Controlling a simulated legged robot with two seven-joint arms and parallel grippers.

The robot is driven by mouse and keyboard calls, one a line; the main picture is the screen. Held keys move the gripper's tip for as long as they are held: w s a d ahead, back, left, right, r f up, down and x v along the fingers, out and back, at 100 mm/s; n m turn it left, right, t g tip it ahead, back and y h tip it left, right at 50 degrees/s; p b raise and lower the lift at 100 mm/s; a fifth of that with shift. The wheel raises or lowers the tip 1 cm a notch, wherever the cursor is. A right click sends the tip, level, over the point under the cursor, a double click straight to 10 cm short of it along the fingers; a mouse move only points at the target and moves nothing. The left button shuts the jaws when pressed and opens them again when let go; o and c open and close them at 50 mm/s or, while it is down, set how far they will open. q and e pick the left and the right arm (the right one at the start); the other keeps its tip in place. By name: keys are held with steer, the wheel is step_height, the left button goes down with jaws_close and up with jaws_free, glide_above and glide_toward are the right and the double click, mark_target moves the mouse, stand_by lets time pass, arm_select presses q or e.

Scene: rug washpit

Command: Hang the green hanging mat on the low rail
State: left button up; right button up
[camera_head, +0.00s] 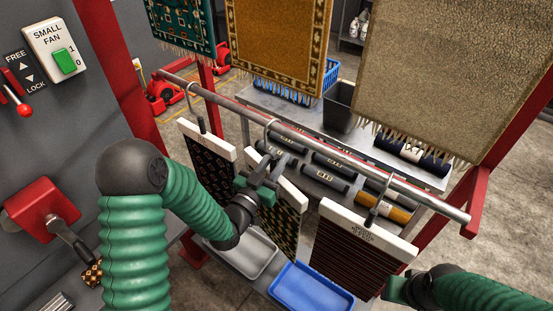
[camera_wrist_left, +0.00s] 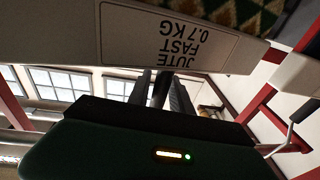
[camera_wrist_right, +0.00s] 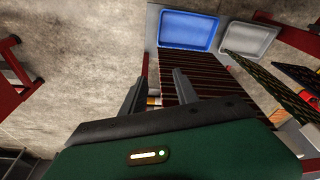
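The green hanging mat (camera_head: 283,220), dark green with a yellowish pattern and a white top bar, is tilted below the low rail (camera_head: 325,155). Its metal hook (camera_head: 268,132) is at the rail; I cannot tell whether it bears the weight. My left gripper (camera_head: 262,182) is at the bar. In the left wrist view, its fingers (camera_wrist_left: 162,92) close around a dark stem beside the bar (camera_wrist_left: 185,38), labelled "JUTE FAST 0.7 KG". My right gripper (camera_head: 393,290) is low at the right, near the striped mat; its fingers (camera_wrist_right: 160,92) are apart and empty.
A dark patterned mat (camera_head: 208,165) hangs left of the green one and a red-brown striped mat (camera_head: 355,255) right of it. A grey tray (camera_head: 245,255) and a blue tray (camera_head: 310,288) lie below. Behind is a bench (camera_head: 345,135) with rolled mats. Large rugs hang above.

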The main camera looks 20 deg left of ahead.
arm_select(q)
steer(key=shift+o, duration=1.3)
steer(key=shift+s+f, duration=0.1)
